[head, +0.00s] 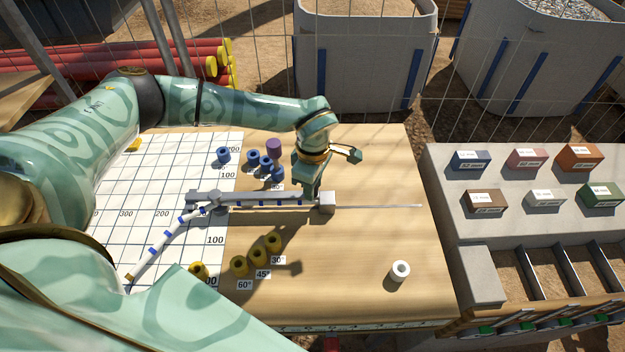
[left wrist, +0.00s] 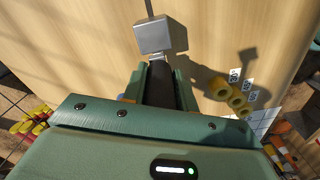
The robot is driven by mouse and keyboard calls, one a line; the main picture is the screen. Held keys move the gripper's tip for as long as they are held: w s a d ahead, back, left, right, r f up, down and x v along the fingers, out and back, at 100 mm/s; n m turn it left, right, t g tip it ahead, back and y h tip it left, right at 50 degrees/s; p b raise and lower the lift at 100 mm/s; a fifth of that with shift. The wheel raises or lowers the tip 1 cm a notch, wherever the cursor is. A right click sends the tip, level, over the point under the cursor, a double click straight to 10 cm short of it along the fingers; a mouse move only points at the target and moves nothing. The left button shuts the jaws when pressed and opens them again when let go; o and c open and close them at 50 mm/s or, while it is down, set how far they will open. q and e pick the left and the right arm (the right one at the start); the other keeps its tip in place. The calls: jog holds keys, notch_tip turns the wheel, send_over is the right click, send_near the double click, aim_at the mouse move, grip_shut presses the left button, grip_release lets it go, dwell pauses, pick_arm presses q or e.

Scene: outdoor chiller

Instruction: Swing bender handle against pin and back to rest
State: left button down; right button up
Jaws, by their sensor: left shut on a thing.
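The bender lies on the wooden table: a grey bar handle (head: 255,196) runs right from a round pivot (head: 216,200) and ends near a pale grey block (head: 327,202). The block also shows in the left wrist view (left wrist: 161,36). My left gripper (head: 311,190) comes down at the bar's right end, beside the block, and is shut on the handle; its fingers hide the grip itself. Several yellow pegs (head: 256,254) stand in front of the bar by 30°, 45° and 60° labels. Several blue pegs (head: 266,164) and a purple one (head: 274,147) stand behind it. My right gripper is not in view.
A thin rod (head: 380,206) extends right from the block. A white ring-topped cylinder (head: 400,271) stands front right. Small coloured boxes (head: 470,160) stand on the right-hand ledge.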

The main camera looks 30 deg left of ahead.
pick_arm(q)
jog(key=c, duration=1.1)
grip_release()
notch_tip(320, 180, up, 16)
jog(key=p, duration=0.3)
jog(key=shift+r, duration=0.2)
